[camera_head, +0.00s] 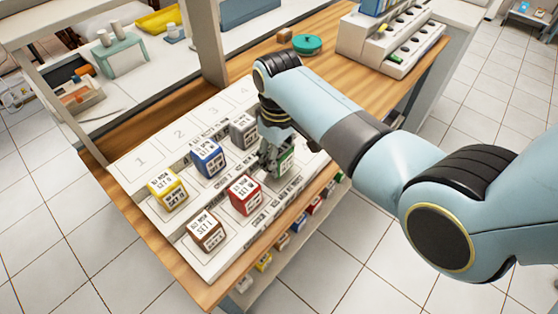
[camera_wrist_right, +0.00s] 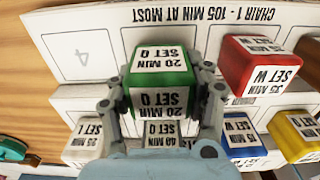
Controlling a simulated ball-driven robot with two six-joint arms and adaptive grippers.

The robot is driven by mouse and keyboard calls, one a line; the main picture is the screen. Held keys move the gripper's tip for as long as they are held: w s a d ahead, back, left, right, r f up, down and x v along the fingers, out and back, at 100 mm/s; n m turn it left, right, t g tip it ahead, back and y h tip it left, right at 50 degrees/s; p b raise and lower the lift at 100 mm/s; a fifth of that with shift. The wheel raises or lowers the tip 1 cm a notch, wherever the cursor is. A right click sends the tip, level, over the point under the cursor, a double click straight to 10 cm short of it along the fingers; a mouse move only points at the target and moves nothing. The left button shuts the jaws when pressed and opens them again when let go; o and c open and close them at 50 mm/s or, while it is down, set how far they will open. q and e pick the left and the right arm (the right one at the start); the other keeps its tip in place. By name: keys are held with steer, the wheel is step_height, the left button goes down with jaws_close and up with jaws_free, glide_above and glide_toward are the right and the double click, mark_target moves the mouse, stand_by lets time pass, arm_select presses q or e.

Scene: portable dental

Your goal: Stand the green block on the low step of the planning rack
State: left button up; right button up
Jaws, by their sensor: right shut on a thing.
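The green block (camera_head: 286,162) is held in my right gripper (camera_head: 276,158), over the front low step of the white planning rack (camera_head: 229,263), to the right of the red block (camera_head: 245,194). In the right wrist view the green block (camera_wrist_right: 160,60) shows its lettered white faces, with the fingers of my right gripper (camera_wrist_right: 161,101) shut on its two sides. It looks roughly upright, in line with the front row. I cannot tell whether its base touches the step. My left gripper is not in view.
A brown block (camera_head: 207,232) shares the front row. Yellow (camera_head: 167,189), blue (camera_head: 208,158) and grey (camera_head: 242,131) blocks stand on the step behind. A pale block (camera_wrist_right: 86,139) shows in the wrist view. Beside the green block, the place marked 4 (camera_wrist_right: 78,56) is empty.

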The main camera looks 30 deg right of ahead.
steer(key=shift+f, duration=1.1)
steer(key=shift+f, duration=0.15)
steer(key=o, duration=1.2)
steer(key=shift+r, duration=0.45)
step_height(320, 180, up, 12)
steer(key=shift+f+p, duration=0.25)
steer(key=shift+p, duration=0.05)
